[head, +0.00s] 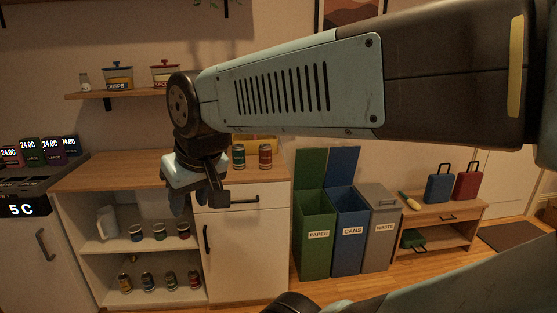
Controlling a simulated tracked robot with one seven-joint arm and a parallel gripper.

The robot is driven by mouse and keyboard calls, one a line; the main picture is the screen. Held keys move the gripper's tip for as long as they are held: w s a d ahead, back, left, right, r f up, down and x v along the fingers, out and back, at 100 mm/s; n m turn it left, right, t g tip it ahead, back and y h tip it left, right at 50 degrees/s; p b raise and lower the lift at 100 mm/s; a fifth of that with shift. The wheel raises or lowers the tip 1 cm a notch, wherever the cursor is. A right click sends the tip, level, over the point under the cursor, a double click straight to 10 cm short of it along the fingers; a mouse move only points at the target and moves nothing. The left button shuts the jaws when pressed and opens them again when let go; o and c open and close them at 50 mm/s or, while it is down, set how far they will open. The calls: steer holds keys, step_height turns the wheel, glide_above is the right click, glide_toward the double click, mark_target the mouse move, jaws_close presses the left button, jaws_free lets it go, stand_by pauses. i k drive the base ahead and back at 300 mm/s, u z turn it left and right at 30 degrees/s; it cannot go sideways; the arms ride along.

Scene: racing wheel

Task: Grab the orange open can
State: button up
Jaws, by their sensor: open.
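An orange-red can (265,156) stands upright on the wooden counter beside a green can (238,157); they are apart. I cannot tell at this size whether either is open. My gripper (187,204) points down in front of the counter's front edge, left of and below these two cans, and holds nothing that I can see. On the low shelf stand several more cans, among them a yellow-orange one (125,283) and a red one (193,280). My arm hides part of the counter and wall behind it.
The wooden counter (110,172) has bare room at its left. Several cups (159,231) and a white jug (107,222) stand on the upper shelf below it. Paper (316,236), cans (352,230) and waste (383,227) bins stand right of the white drawer cabinet (240,240).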

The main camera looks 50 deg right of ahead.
mark_target(266, 154)
steer(key=z, duration=0.5)
steer(key=i, duration=0.3)
steer(key=z, duration=0.75)
steer(key=i, duration=0.8)
steer(key=u, duration=0.5)
